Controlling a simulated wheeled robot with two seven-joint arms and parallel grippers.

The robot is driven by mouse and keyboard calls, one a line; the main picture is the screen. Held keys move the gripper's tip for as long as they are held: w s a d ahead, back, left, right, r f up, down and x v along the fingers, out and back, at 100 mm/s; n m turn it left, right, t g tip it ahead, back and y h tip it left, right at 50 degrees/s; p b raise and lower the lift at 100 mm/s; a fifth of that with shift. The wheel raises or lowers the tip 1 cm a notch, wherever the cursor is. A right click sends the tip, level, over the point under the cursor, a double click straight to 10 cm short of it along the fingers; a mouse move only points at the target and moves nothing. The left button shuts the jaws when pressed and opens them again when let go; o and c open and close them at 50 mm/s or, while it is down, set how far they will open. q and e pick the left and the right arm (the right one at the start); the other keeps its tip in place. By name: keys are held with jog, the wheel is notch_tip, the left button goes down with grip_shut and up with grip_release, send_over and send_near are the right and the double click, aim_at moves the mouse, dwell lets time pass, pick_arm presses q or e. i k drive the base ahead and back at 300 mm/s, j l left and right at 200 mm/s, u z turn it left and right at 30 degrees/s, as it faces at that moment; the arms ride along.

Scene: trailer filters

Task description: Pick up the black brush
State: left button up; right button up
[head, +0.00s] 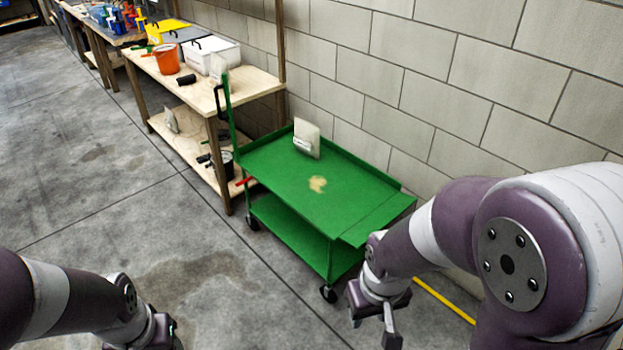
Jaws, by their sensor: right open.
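I cannot clearly make out a brush. A small dark object (186,80) lies on the wooden bench beside the orange bucket; it is too small to identify. More dark items (204,158) lie on the bench's lower shelf, also unclear. A pale upright panel (307,138) stands at the far side of the green cart (345,205). My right gripper (374,325) is open and empty, low by the cart's near right corner. My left gripper (160,338) is at the bottom edge, its fingers mostly cut off.
The wooden bench (262,82) holds an orange bucket (166,58) and a white box (212,52) along the block wall (390,70). A dark bucket stands on its lower shelf. The concrete floor (90,170) at left is clear. A yellow line (443,300) runs at right.

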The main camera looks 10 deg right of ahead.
aim_at(189, 79)
jog(key=i+j+u, duration=0.45)
jog(key=i+u, duration=0.2)
jog(key=i, duration=0.3)
jog(key=i+j+u, duration=0.1)
jog(key=i, duration=1.05)
jog(key=i+j+u, duration=0.1)
jog(key=i, duration=1.05)
jog(key=i+z, duration=0.15)
jog(key=i, duration=0.35)
jog(key=i+j+z, duration=0.15)
jog(key=i, duration=0.35)
jog(key=i+j+z, duration=0.1)
jog(key=i, duration=0.35)
